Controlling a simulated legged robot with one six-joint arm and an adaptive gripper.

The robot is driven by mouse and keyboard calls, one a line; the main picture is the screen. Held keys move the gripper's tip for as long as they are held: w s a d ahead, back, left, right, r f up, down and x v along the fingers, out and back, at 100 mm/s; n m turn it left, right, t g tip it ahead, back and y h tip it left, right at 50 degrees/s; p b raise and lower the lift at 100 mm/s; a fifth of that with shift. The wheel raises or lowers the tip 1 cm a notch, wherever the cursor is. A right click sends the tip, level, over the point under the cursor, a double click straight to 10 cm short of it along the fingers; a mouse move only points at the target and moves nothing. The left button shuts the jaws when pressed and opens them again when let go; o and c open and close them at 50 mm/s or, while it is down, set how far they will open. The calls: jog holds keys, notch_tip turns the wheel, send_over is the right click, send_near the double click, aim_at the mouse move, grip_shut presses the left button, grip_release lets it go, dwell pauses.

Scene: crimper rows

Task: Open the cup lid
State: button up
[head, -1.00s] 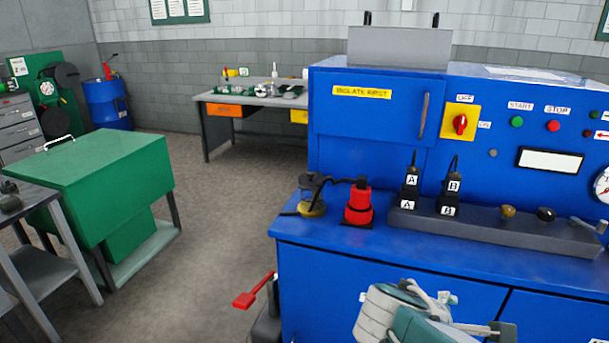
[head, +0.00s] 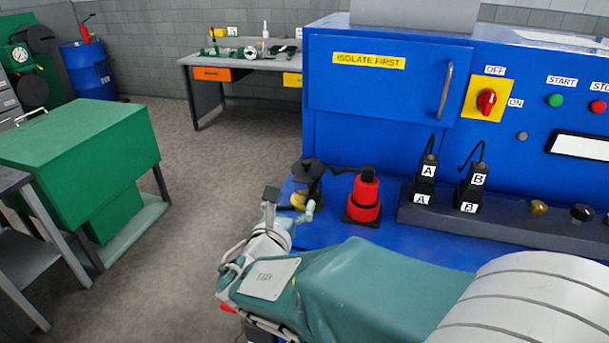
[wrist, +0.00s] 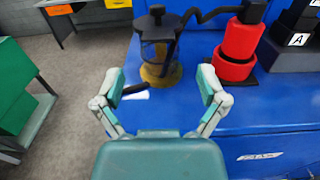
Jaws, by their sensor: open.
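The cup (head: 301,198) is a clear body with a yellowish bottom at the left end of the blue bench top. Its dark lid (head: 308,167) is on top, with a knob and a curved arm reaching right. In the wrist view the lid (wrist: 157,27) looks closed on the cup (wrist: 158,62). My gripper (head: 290,203) is open and empty, just in front of the cup. In the wrist view my gripper (wrist: 160,88) has its fingers spread to either side, below the cup in the picture and apart from the lid.
A red stepped cylinder (head: 363,201) stands close to the cup's right. Black plugs A (head: 427,178) and B (head: 474,185) stand on a grey rail. The blue panel (head: 380,110) rises behind. A green cabinet (head: 75,140) stands left across open floor (head: 215,170).

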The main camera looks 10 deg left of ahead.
aim_at(300, 180)
jog(key=w, duration=0.6)
jog(key=shift+d, duration=0.1)
jog(key=shift+w+d, duration=0.25)
jog(key=shift+w, duration=0.25)
grip_shut()
